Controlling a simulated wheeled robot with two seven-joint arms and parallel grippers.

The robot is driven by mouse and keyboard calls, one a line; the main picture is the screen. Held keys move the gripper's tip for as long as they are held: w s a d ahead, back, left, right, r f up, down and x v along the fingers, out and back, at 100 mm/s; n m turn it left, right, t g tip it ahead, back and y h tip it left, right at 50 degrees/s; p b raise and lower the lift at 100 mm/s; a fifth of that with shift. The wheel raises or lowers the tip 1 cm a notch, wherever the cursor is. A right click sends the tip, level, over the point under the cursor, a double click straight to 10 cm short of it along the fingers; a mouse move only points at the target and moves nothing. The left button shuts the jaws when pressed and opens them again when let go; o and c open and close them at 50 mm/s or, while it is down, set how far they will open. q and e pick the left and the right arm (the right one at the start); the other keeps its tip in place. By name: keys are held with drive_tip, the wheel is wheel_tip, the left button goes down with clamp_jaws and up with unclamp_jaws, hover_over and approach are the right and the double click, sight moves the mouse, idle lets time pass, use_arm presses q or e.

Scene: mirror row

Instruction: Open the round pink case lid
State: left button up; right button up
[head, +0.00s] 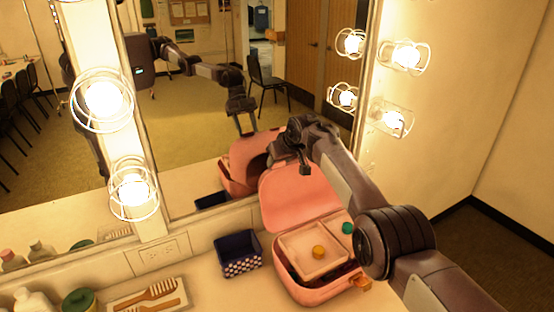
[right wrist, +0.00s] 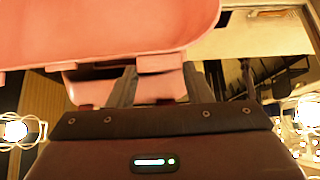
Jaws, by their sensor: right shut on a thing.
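The round pink case (head: 308,294) stands on the counter, and its lid (head: 300,207) is raised, leaning up toward the mirror. My right gripper (head: 303,168) is at the top edge of the lid. In the right wrist view the lid (right wrist: 90,35) fills the upper left, and my right gripper's fingers (right wrist: 160,85) are shut on a small pink part at its edge. A pale tray (head: 300,240) shows inside the case, with an orange-yellow round item (head: 318,252) and a green one (head: 347,228). My left gripper is not in view.
A dark blue dotted box (head: 238,262) stands left of the case. A tray with brushes (head: 150,298) and a green-lidded jar (head: 79,300) are farther left. The mirror (head: 190,120) rises behind, reflecting case and arm. Lit caged bulbs (head: 104,99) flank it.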

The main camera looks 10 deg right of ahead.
drive_tip(key=shift+w+a+r, duration=0.1)
drive_tip(key=shift+w+r, duration=0.1)
drive_tip(key=shift+w, duration=0.15)
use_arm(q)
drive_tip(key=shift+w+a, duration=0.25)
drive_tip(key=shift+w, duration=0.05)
use_arm(e)
drive_tip(key=shift+r, duration=0.1)
drive_tip(key=o, duration=1.4)
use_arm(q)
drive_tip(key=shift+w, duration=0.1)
use_arm(e)
drive_tip(key=shift+f, duration=0.2)
use_arm(q)
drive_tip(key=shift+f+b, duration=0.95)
drive_tip(key=shift+b, duration=0.05)
use_arm(e)
drive_tip(key=v, duration=0.7)
drive_tip(key=shift+s+r, duration=0.25)
drive_tip(key=shift+r, duration=0.05)
